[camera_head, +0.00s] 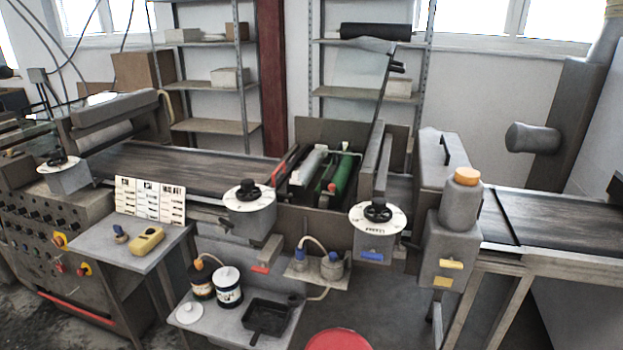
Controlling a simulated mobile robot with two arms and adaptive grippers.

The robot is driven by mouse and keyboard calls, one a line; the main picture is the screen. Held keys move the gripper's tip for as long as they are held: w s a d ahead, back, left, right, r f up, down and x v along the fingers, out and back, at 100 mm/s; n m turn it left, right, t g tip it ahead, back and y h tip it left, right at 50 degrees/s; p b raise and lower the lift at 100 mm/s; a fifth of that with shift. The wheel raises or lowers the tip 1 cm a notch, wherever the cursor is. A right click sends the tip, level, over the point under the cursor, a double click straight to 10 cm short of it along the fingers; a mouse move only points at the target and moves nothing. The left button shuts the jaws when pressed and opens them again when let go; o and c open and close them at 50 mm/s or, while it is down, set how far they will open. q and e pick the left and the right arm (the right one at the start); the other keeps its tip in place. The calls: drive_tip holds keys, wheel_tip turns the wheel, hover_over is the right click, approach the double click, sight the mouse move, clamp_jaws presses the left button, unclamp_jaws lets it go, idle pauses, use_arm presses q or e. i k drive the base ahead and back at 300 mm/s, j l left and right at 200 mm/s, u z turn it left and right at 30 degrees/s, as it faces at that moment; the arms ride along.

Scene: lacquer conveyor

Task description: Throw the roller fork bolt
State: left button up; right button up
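The roller unit (301,195) sits open in the middle of the conveyor line, with a pale roller (309,163) and a green roller (346,175) inside. A small red part (331,187) shows between them. A red lever (278,173) stands at its left edge. I cannot tell which part is the fork bolt. Below and in front are a red-marked block (262,267) and a blue-marked housing (371,257) under a round dial (377,217). Neither of my grippers shows.
Another dial (248,200) stands left of the roller unit. A low shelf (217,320) holds cans and a black pan (267,319). A side table (140,252) carries a yellow device (148,240). A red round top (338,341) stands at the bottom. Conveyor belts (180,167) look clear.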

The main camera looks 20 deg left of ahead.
sight(332, 187)
drive_tip(key=i+j, duration=0.15)
drive_tip(key=j, duration=0.25)
drive_tip(key=i+j+z, duration=0.1)
drive_tip(key=j, duration=0.25)
drive_tip(key=i+j, duration=0.1)
drive_tip(key=j, duration=0.3)
drive_tip(key=i+j+z, duration=0.1)
drive_tip(key=j, duration=0.3)
